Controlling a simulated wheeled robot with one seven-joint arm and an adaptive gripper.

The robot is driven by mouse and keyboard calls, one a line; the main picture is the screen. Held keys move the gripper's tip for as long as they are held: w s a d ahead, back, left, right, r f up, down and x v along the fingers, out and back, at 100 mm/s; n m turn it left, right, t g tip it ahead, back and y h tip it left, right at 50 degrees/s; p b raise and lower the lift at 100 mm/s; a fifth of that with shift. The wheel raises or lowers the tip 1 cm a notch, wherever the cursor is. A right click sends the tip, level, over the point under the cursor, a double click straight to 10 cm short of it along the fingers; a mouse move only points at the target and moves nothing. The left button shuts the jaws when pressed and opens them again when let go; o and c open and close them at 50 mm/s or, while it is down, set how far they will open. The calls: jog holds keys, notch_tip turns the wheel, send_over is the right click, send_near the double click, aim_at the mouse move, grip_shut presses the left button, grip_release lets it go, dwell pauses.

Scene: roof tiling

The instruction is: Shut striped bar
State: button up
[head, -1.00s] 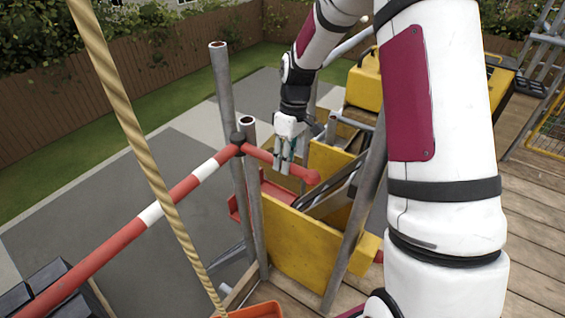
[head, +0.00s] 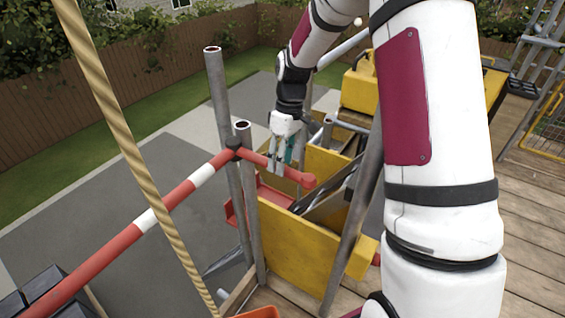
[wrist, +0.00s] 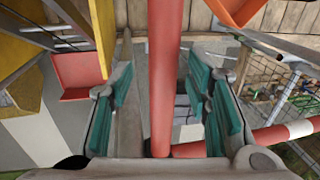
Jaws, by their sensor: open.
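The striped bar (head: 201,174), red with white bands, runs from the lower left to a grey upright pole in the head view. A short plain red arm (head: 297,176) continues past the pole and ends in a rounded red end. My gripper (head: 281,160) is open, pointing down at this red arm. In the wrist view the red arm (wrist: 164,60) passes between the open, teal-padded fingers (wrist: 165,95), with space on both sides. Part of the striped bar (wrist: 290,134) shows at lower right there. I cannot tell whether any finger touches the arm.
Grey scaffold poles (head: 219,110) stand close by the gripper. Yellow boards (head: 305,245) and a red tray-like part (head: 266,203) lie below it. A rope (head: 130,140) hangs in front of the bar at left. Wooden decking (head: 530,240) lies at right.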

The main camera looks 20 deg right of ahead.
notch_tip(320, 180, up, 11)
jog(key=w+d, duration=0.1)
jog(key=shift+d+f, duration=0.15)
jog(key=shift+d, duration=0.25)
jog(key=shift+w, duration=0.1)
jog(key=s+a+r+m+t+h, duration=0.1)
jog(key=s+a+r+m+t, duration=0.15)
jog(key=s+r, duration=0.5)
jog(key=s+a+r+m+t+h, duration=0.1)
jog(key=s+a+r+m+t, duration=0.3)
jog(key=s, duration=1.5)
jog(key=shift+s+r, duration=0.15)
jog(key=shift+r, duration=0.05)
jog(key=shift+m, duration=0.25)
